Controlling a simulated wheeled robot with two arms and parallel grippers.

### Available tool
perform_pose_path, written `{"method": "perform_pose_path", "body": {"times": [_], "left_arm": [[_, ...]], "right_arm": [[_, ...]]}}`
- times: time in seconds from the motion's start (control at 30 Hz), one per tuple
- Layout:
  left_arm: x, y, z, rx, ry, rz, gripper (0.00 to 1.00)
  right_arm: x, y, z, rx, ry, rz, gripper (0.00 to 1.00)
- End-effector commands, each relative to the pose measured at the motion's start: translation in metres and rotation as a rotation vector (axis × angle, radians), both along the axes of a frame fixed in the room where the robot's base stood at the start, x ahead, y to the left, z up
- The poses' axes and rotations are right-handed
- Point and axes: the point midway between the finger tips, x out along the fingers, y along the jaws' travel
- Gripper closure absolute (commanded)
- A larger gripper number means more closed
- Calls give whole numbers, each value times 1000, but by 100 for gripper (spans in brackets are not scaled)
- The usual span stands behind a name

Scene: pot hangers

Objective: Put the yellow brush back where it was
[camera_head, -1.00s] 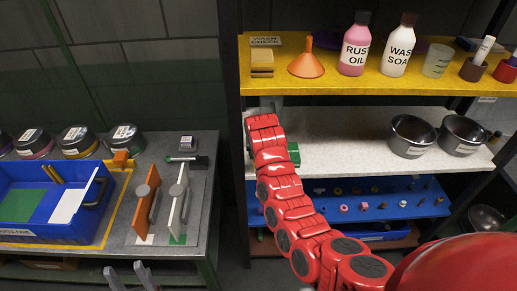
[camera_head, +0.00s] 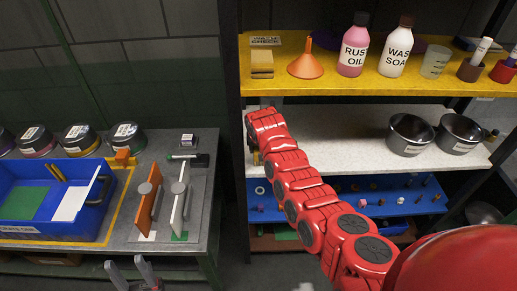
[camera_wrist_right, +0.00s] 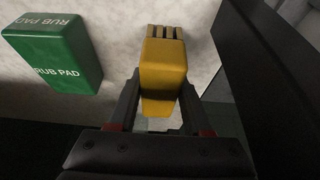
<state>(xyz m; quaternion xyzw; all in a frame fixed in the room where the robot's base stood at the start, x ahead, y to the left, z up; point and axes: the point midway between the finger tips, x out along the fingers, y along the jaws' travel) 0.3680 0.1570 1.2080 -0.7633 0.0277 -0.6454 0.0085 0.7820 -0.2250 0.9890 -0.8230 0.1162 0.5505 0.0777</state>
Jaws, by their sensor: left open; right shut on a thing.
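In the head view a small yellow part of the brush (camera_head: 256,158) shows under my red right arm, which hides most of that gripper. Whether the brush touches the shelf I cannot tell. My left gripper (camera_head: 131,270) is open and empty at the bottom left of the head view.
A green rub pad (camera_wrist_right: 55,58) lies left of the brush in the wrist view. A dark upright post (camera_wrist_right: 255,75) stands close on the right. The white shelf (camera_head: 340,135) is clear up to two metal bowls (camera_head: 410,135). A yellow shelf (camera_head: 340,84) is above.

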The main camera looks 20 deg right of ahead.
Motion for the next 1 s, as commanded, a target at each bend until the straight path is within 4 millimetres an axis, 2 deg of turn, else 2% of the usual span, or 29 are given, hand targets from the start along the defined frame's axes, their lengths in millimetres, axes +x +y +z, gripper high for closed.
{"method": "perform_pose_path", "body": {"times": [0.03,0.07,0.2,0.53,0.7,0.77,1.0], "left_arm": [[0,0,-4,0,0,0,50],[0,0,-2,0,0,0,50],[0,0,-2,0,0,0,50],[0,0,-1,0,0,0,50],[0,0,9,0,0,0,50],[0,0,2,0,0,0,50],[0,0,-6,0,0,0,50]], "right_arm": [[0,0,-3,0,0,0,100],[0,0,-2,0,0,0,47],[0,0,-1,0,0,0,22],[0,0,-1,0,0,0,21],[0,-1,3,0,-1,-1,21],[0,1,1,1,-3,1,21],[-6,3,19,1,-9,-1,21]]}}
